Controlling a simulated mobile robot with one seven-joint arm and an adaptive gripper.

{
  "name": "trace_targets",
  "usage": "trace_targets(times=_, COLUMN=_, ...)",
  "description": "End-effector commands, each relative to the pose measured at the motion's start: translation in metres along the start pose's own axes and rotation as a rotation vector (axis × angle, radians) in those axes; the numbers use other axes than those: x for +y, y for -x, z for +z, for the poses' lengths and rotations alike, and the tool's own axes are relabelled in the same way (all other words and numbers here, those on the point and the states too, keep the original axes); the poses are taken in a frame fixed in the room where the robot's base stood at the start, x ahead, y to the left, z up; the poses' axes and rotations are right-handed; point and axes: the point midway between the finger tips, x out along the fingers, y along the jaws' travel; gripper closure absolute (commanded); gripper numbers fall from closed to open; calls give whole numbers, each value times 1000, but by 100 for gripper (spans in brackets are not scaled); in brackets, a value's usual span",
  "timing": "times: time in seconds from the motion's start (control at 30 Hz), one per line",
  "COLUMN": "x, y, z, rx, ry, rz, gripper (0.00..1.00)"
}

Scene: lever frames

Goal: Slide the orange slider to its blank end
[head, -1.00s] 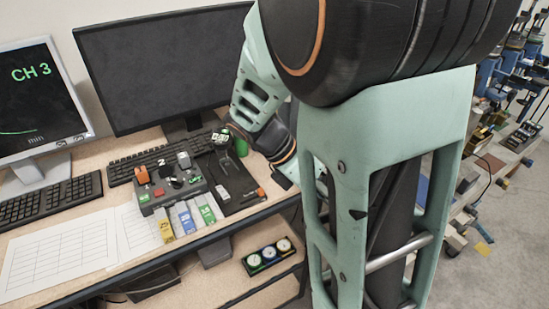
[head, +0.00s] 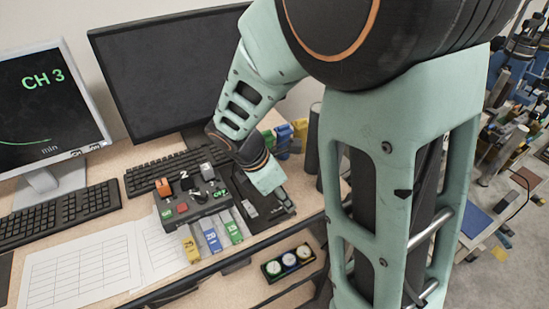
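The orange slider is not visible now; my gripper covers the spot where an orange piece showed earlier. I cannot tell whether my fingers are open or touch it. A separate orange knob (head: 163,186) stands on the control box (head: 190,205).
Yellow, blue and green labelled blocks (head: 212,238) stand at the desk's front edge. A keyboard (head: 160,172) and monitors (head: 165,75) are behind. Papers (head: 85,268) lie at left. A tray with round dials (head: 288,262) sits on the lower shelf. Dark cylinders (head: 313,140) stand behind my arm.

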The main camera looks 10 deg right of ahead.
Motion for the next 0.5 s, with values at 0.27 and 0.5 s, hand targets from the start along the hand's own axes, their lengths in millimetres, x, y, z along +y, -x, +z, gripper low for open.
trace_targets(times=0.27, x=0, y=-39, z=0, rx=0, ry=0, rz=-1, gripper=71)
trace_targets(times=0.5, x=0, y=-45, z=0, rx=0, ry=-1, rz=0, gripper=71)
